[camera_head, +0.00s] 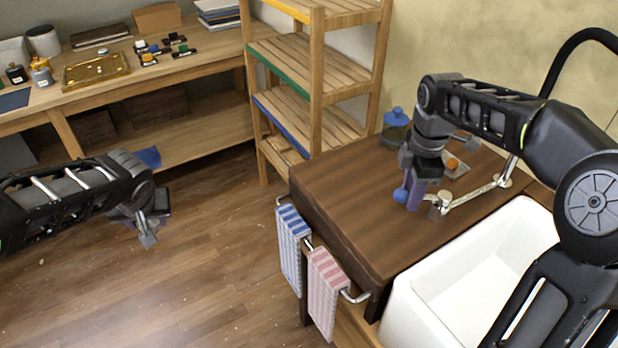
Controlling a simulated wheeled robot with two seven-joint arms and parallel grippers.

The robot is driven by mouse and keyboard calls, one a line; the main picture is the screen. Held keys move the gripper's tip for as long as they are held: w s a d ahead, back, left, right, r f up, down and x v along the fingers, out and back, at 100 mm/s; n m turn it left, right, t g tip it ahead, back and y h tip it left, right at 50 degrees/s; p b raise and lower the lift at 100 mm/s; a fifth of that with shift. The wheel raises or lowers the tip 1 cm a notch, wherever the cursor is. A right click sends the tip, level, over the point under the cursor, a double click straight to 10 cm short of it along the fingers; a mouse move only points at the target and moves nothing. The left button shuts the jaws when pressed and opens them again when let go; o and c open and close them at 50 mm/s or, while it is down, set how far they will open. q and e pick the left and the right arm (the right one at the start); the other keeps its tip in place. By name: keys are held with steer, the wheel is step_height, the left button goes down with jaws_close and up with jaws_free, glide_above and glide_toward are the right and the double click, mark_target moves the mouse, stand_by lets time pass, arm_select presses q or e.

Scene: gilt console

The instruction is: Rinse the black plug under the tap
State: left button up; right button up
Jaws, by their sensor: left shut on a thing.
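My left gripper (148,236) hangs over the open floor at the left, well away from the sink. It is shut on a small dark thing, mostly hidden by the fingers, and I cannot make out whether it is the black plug. My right gripper (408,198) points down over the wooden counter, close beside a blue knob (400,195). I cannot tell whether it touches the knob or how its jaws stand.
Striped towels, blue (292,248) and red (325,290), hang on a rail at the counter's front. A blue-lidded jar (396,128) stands at the counter's back. A wooden shelf rack (316,90) and a workbench (215,57) with a brass tray (96,84) stand behind.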

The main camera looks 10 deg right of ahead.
jaws_close()
stand_by(0.4)
